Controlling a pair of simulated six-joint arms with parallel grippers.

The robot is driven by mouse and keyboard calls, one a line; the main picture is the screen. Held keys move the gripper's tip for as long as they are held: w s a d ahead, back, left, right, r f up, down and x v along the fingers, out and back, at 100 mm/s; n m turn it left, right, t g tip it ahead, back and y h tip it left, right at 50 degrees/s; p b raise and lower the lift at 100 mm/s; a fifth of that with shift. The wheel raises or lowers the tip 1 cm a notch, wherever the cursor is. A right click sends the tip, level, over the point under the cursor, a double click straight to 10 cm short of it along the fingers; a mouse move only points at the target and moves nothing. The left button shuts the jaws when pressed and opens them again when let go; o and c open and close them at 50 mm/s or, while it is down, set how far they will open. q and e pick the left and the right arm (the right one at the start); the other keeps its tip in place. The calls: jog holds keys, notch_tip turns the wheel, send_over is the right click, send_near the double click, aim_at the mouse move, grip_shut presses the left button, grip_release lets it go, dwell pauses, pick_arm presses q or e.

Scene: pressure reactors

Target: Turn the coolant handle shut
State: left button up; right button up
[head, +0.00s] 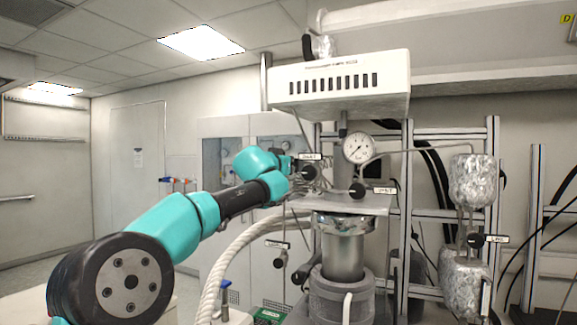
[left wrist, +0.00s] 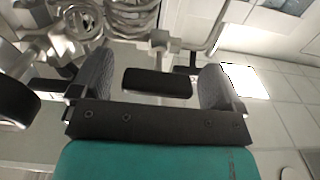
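My left arm reaches from the lower left in the head view, and its gripper (head: 297,166) is beside a black knob (head: 309,172) under a small white label. In the left wrist view my left gripper (left wrist: 156,88) has its two grey fingers apart, on either side of a black bar handle (left wrist: 157,82). Small gaps show between the bar and the fingers. Other black knobs with labels are at the plate (head: 357,190), at the right line (head: 475,241) and at the lower left (head: 279,262). The labels are too small to tell which handle is the coolant one. My right gripper is not in view.
The reactor vessel (head: 343,255) stands below a metal plate, with a pressure gauge (head: 358,148) above. A white hose (head: 232,262) curves down at its left. Foil-wrapped parts (head: 470,182) hang on the frame at the right. Coiled metal tubing (left wrist: 130,15) is close beyond the fingers.

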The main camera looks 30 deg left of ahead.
pick_arm(q)
jog(key=c, duration=0.9)
jog(key=shift+m, duration=0.4)
jog(key=m, duration=0.8)
jog(key=shift+a+r+m, duration=0.1)
jog(key=shift+m, duration=0.2)
jog(key=m, duration=0.4)
jog(key=shift+m, duration=0.3)
jog(key=shift+r+m, duration=0.1)
jog(key=shift+m, duration=1.7)
